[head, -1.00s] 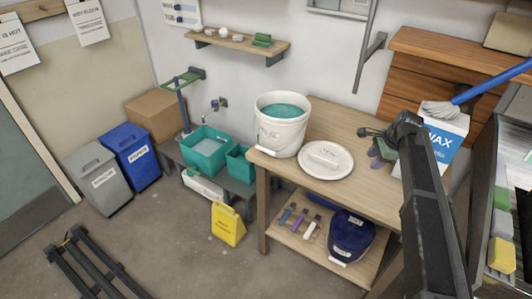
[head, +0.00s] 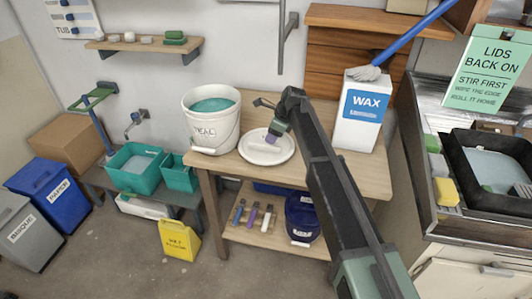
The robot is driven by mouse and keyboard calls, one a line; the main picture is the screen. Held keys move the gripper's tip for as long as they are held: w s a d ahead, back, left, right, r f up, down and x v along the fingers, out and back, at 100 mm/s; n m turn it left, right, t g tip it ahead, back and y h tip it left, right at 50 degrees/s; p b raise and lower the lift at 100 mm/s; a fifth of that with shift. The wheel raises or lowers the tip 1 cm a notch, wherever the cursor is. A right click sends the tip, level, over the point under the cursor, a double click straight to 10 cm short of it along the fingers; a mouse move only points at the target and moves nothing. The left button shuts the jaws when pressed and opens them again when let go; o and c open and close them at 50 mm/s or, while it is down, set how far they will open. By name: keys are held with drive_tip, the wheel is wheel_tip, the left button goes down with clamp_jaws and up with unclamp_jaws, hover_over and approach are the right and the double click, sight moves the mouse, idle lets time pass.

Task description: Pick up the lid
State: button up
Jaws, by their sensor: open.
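The lid (head: 256,154) is a white round disc with a raised bar handle. It lies flat on the wooden table (head: 350,178), just right of a white bucket (head: 212,128). The bucket is open on top and shows teal glaze inside. My gripper (head: 271,138) is over the right part of the lid, near its handle, and is open with nothing in it. I cannot tell the exact height of the fingers above the lid. The gripper hides a little of the lid's right side.
A white and blue wax box (head: 357,112) with a blue-handled brush stands at the table's right. A dark blue tub (head: 302,218) is on the lower shelf. A black tray (head: 490,165) is at far right. A wall shelf (head: 145,45) hangs at upper left.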

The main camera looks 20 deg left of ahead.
sight(266, 145)
drive_tip(key=b+x, duration=0.5)
drive_tip(key=shift+a+f, duration=0.1)
drive_tip(key=shift+a, duration=0.15)
drive_tip(key=shift+r+p, duration=0.25)
drive_tip(key=shift+p, duration=0.05)
drive_tip(key=shift+f, duration=0.25)
clamp_jaws()
